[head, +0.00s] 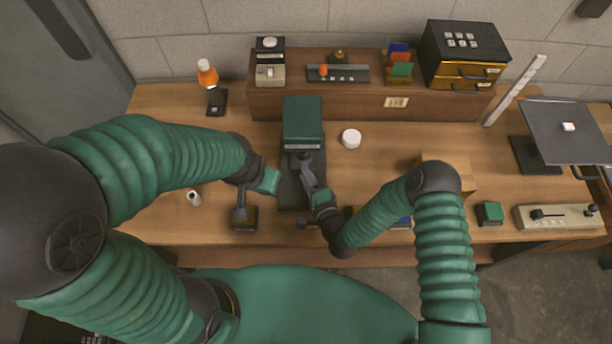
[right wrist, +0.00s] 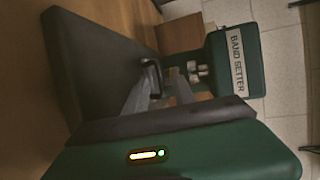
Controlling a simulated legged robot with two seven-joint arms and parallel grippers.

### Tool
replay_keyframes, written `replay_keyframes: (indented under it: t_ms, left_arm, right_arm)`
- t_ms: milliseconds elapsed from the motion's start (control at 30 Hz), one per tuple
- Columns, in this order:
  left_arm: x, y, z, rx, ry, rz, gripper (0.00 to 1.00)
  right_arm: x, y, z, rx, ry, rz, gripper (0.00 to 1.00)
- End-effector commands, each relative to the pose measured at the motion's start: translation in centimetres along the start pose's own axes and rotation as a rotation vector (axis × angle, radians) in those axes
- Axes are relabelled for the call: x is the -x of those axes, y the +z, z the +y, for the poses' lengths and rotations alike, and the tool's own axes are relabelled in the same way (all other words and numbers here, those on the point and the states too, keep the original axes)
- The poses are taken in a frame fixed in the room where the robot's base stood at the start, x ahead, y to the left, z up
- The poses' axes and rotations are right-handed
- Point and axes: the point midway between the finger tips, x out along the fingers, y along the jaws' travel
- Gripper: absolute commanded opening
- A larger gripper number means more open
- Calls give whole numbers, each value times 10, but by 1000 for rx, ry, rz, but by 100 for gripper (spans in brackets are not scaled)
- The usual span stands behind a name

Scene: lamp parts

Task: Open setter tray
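The band setter (head: 302,122) is a green machine head over a long dark tray or base (head: 289,190), standing mid-table in the head view. In the right wrist view its labelled green head (right wrist: 235,62) is at the right and the dark slab (right wrist: 92,85) at the left. My right gripper (head: 304,160) is over the slab, just in front of the head. Its grey fingers (right wrist: 161,75) look apart, close to a small black handle-like part; contact is unclear.
A wooden shelf (head: 270,106) with small devices stands behind the band setter. A white round container (head: 351,138) is close at its right. A dark panel stand (head: 565,132) is far right.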

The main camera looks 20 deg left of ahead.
Motion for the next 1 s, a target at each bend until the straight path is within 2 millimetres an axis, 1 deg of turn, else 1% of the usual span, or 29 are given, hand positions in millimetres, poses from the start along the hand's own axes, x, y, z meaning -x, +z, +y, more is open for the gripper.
replay_keyframes:
  t_ms: [33,200,233,1000]
  left_arm:
    - [0,0,0,0,0,0,0]
    - [0,0,0,0,0,0,0]
    - [0,0,0,0,0,0,0]
    - [0,0,0,0,0,0,0]
  right_arm:
    - [0,0,0,0,0,0,26]
    - [0,0,0,0,0,0,3]
    - [0,0,0,0,1,0,0]
    - [1,0,2,0,5,-1,0]
